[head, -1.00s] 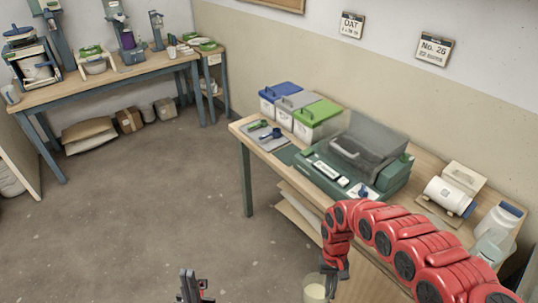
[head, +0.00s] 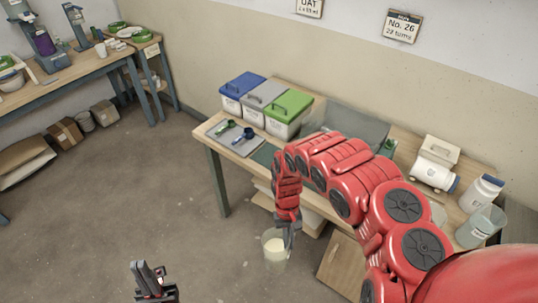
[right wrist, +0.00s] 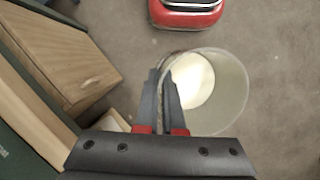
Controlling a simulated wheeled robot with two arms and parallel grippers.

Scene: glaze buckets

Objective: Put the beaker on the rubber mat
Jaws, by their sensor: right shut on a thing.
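A clear beaker (head: 275,252) with cream-white contents hangs over the floor in front of the workbench, roughly upright. My right gripper (head: 289,232) is shut on its rim. The right wrist view shows the beaker (right wrist: 232,92) with the fingers (right wrist: 166,100) at its wall. A dark green mat-like patch (head: 264,154) lies on the bench, largely hidden by my right arm. A grey mat or tray (head: 237,146) with scoops lies to its left. I cannot tell which is the rubber mat. My left gripper (head: 150,276) is low over the floor, apart from everything; its opening is unclear.
Blue (head: 241,88), grey and green-lidded bins stand at the bench's back left. A wooden cabinet (head: 342,264) is below the bench.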

